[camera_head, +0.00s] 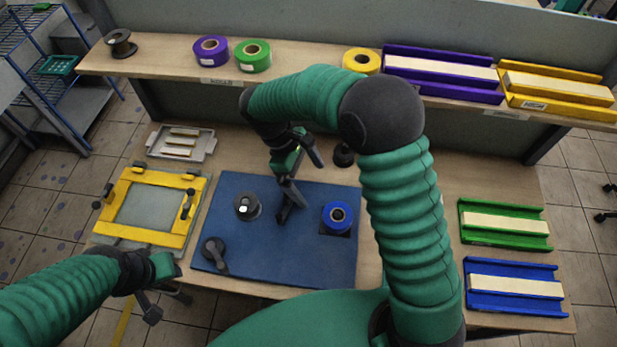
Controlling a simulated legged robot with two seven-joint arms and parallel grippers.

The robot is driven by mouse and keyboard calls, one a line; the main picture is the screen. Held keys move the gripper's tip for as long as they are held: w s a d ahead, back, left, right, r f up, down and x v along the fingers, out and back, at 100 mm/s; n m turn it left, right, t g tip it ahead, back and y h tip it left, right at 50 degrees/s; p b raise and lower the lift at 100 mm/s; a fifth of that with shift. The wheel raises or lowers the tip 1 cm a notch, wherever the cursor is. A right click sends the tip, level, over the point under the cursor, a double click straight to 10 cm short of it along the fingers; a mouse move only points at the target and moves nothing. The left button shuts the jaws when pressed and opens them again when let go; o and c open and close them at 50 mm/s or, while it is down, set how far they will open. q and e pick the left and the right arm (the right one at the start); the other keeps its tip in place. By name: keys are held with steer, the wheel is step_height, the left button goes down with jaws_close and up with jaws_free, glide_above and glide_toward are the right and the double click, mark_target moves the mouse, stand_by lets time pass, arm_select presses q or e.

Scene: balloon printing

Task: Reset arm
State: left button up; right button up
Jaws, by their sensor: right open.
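My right arm reaches over the table from the right side of the picture and bends back to the left. My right gripper (303,178) hangs open above the blue mat (270,265), and nothing shows between its fingers. My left gripper (168,303) is at the front left, beyond the table's front edge and below the yellow frame. Its dark fingers look spread apart and empty. A blue tape roll (337,215) sits on a dark base at the mat's right. A dark spool-like part (247,206) stands left of the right gripper.
A yellow screen frame (147,244) lies at the table's left, with a grey tray (181,143) behind it. Green (505,241) and blue (514,307) holders lie at the right. The back shelf (300,62) carries purple, green and yellow rolls, a dark spool and two holders.

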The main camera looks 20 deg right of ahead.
steer(key=s+d+f+m+t+y+b, duration=0.1)
steer(key=s+f+m+t+y+b, duration=0.2)
steer(key=s+m+t, duration=0.3)
steer(key=s+f+m+b, duration=0.1)
steer(key=s+m, duration=0.2)
steer(key=s, duration=0.1)
steer(key=shift+d+f+y, duration=0.3)
steer(key=shift+d+y, duration=0.05)
steer(key=shift+y, duration=0.05)
steer(key=shift+s+r, duration=0.1)
steer(key=shift+s, duration=0.1)
steer(key=shift+w, duration=0.15)
